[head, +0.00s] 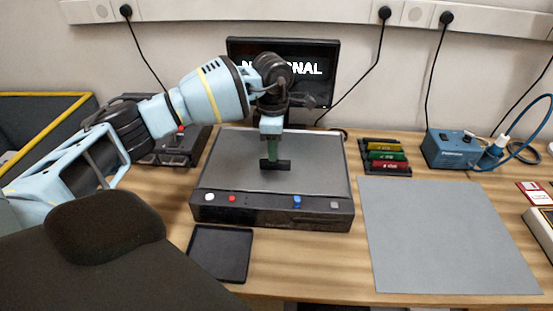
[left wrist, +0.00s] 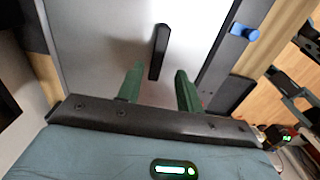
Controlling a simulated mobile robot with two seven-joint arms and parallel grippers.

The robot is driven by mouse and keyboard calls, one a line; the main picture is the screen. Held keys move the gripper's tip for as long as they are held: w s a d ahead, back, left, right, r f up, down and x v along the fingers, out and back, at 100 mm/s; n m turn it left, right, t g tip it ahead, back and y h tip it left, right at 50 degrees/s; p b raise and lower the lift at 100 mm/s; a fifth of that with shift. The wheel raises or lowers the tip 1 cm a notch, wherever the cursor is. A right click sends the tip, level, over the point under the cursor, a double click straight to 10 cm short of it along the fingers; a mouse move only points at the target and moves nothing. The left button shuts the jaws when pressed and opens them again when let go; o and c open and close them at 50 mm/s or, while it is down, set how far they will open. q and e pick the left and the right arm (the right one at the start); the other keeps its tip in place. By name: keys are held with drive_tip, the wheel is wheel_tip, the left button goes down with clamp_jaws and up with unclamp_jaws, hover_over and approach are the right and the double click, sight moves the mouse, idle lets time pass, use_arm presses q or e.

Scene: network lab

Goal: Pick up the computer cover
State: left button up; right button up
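The computer cover (head: 318,165) is a flat grey panel on top of the dark computer case, with a black bar handle (head: 275,165) standing on it. The cover fills much of the left wrist view (left wrist: 105,40), and its handle (left wrist: 158,52) shows there too. My left gripper (head: 272,154) points down over the handle. In the left wrist view its two green fingers (left wrist: 159,70) are apart and empty. The handle appears beyond and between the fingertips; contact is not visible. My right gripper is not in view.
The case's front panel (head: 270,210) has coloured buttons. A black tray (head: 220,253) lies in front, a grey mat (head: 445,235) to the right. Behind are a monitor (head: 322,75), coloured modules (head: 387,155) and a blue box (head: 450,149). The mat is clear.

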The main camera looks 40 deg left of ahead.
use_arm(q)
drive_tip(key=f, duration=0.5)
drive_tip(key=shift+w, duration=0.25)
clamp_jaws()
